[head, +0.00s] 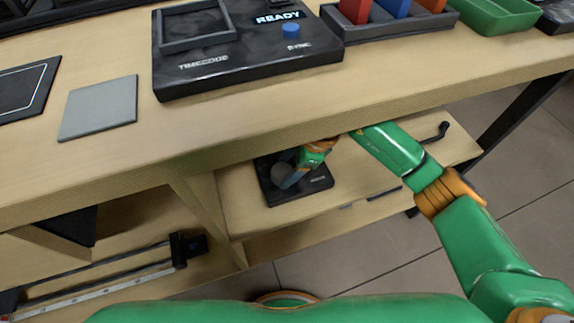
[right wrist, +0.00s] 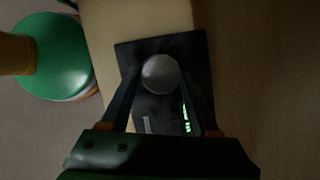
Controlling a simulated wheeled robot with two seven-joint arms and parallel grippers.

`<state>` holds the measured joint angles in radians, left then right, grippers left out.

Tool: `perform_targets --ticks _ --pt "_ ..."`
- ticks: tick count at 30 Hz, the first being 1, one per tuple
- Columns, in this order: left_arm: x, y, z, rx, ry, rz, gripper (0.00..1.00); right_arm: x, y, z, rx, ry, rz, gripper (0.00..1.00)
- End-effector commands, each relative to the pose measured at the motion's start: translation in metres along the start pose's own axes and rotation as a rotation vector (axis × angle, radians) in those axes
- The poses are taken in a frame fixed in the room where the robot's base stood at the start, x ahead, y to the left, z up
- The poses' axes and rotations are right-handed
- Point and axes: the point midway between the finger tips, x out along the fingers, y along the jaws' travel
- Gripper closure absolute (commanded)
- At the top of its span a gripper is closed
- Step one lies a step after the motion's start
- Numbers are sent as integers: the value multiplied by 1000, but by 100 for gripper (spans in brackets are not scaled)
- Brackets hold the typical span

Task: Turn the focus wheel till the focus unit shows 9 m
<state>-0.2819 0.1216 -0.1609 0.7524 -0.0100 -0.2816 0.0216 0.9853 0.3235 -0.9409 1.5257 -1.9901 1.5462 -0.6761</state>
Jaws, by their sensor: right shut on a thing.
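The focus unit (head: 318,184) is a flat black box on the wooden shelf under the tabletop; it also shows in the right wrist view (right wrist: 135,55). Its focus wheel is a round grey knob (right wrist: 161,73) on top, partly seen in the head view (head: 279,170). My right gripper (head: 288,178) reaches under the tabletop edge and is shut on the wheel, one finger on each side. Green characters glow on the unit's display (right wrist: 187,117), steeply angled and partly behind a finger, so I cannot read the value. My left gripper is out of view.
The tabletop (head: 330,105) overhangs the shelf (head: 360,205) close above my right arm. On top are a black timecode box (head: 250,65) reading READY, a grey plate (head: 98,107) and a green tray (head: 497,15). A black handle (head: 437,132) stands at the shelf's right end.

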Motion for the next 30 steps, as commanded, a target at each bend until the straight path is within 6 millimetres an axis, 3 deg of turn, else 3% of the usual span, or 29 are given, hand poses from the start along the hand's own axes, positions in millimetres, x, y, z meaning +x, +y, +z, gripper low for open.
perform_targets --ticks 18,30 --pt "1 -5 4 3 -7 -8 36 1 4 2 391 35 -166 94" --pt "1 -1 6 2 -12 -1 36 0 5 3 506 45 -212 94"
